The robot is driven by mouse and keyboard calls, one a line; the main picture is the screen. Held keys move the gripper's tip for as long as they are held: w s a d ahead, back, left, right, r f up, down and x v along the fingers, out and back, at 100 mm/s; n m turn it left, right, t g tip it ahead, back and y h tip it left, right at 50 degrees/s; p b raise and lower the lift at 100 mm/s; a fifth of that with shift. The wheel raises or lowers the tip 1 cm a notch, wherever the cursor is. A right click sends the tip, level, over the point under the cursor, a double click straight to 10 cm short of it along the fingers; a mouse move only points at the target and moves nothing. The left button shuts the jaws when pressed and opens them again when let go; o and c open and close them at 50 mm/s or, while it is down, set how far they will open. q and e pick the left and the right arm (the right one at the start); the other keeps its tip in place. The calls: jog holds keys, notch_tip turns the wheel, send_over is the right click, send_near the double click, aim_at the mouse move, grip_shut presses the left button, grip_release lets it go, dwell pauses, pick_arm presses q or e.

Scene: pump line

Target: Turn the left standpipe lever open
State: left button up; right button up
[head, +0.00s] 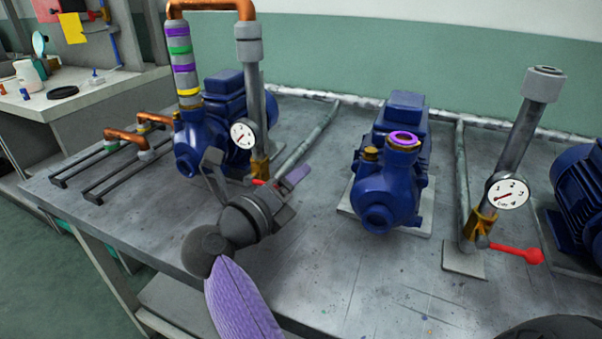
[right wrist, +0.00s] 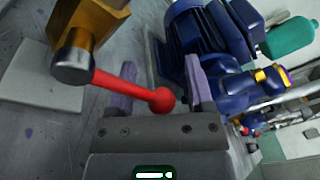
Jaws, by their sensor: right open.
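The left standpipe (head: 255,95) is a grey upright pipe with a round gauge (head: 243,134) and a brass valve (head: 261,166) at its foot. Only a bit of its red lever (head: 259,182) shows in the head view, behind my right gripper (head: 254,176). In the right wrist view the red lever (right wrist: 125,88) runs from the brass valve (right wrist: 92,22) to a round knob (right wrist: 161,100). The knob appears between the spread purple fingers of my right gripper (right wrist: 158,85). The gripper is open; contact cannot be told. My left gripper is out of view.
A second standpipe (head: 515,135) with a red lever (head: 517,253) stands at the right. Blue pumps (head: 390,180) and (head: 215,130) a further blue pump stand on the grey bench (head: 330,265). Copper pipes (head: 125,136) lie at the left. The bench front is mostly clear.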

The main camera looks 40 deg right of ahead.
grip_shut()
dwell(0.3)
jog(key=shift+r, duration=0.15)
dwell(1.0)
